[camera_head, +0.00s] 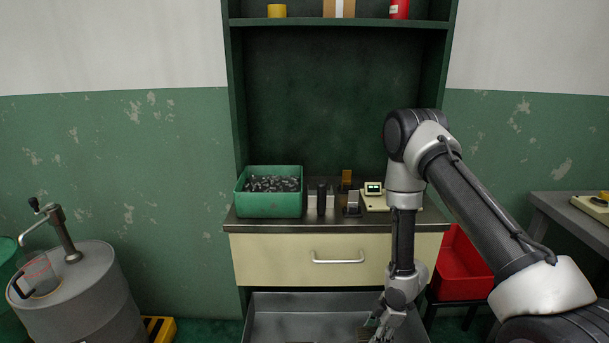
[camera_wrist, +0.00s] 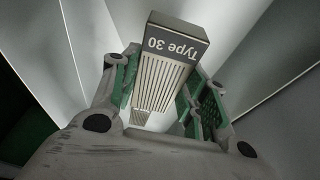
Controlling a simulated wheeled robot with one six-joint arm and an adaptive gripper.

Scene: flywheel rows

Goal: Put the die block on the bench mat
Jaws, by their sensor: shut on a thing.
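A block labelled "Type 30" (camera_wrist: 165,65), with a ribbed light face and a grey label band, sits between the fingers of my gripper (camera_wrist: 160,88) in the wrist view. I take it to be the die block. The green-padded fingers are shut on it. In the head view my gripper (camera_head: 381,333) points down at the bottom edge, in front of the cabinet and over the grey metal tray (camera_head: 285,312). The block is not clear in that view. I cannot make out a bench mat in either view.
Above the tray is a cream drawer (camera_head: 275,262) under a dark worktop. On it stand a green bin (camera_head: 268,205) of small metal parts, several small blocks and a device with a display (camera_head: 374,189). A red bin (camera_head: 460,267) is right, a grey drum (camera_head: 80,305) left.

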